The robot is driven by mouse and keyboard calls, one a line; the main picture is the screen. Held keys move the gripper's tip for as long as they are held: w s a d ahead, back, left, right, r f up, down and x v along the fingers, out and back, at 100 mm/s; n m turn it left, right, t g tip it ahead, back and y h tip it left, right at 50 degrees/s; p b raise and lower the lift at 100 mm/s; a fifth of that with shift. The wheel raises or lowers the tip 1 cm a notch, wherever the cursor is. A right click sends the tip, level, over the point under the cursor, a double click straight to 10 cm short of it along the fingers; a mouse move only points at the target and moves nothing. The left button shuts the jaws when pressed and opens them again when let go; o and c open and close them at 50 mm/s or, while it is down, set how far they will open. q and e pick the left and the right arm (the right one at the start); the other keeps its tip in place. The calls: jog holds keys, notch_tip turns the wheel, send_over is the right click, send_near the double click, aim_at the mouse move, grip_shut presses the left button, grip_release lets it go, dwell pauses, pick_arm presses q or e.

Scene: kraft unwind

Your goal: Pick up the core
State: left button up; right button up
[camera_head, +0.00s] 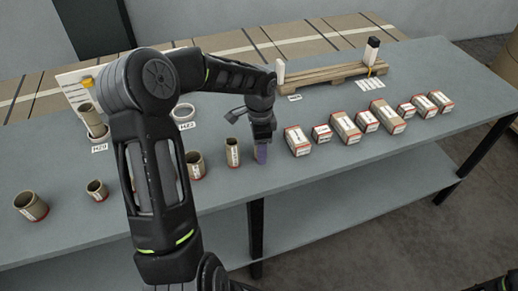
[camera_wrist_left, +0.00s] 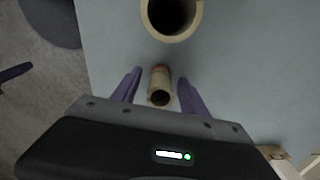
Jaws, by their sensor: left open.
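A narrow brown core (camera_head: 232,152) with a red lower band stands upright near the table's front. My left gripper (camera_head: 261,153), purple-fingered and open, points down just right of it in the head view. In the left wrist view the narrow core (camera_wrist_left: 160,86) shows between the open fingers of my left gripper (camera_wrist_left: 159,90), with no visible grip. A wider core (camera_head: 195,165) stands to its left and shows at the top of the wrist view (camera_wrist_left: 171,14). Shorter cores (camera_head: 97,190) (camera_head: 30,205) stand farther left. A purple piece at the wrist view's left edge looks like part of my right gripper (camera_wrist_left: 15,72).
Several red-and-brown boxes (camera_head: 345,129) stand in a row to the right. A wooden pallet (camera_head: 330,74) with upright posts lies behind. The grey table's (camera_head: 330,180) front strip is clear.

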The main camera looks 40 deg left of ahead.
pick_arm(q)
grip_shut()
dwell(0.4)
notch_tip(320, 180, up, 10)
jog(key=shift+b, duration=0.8)
dwell(0.5)
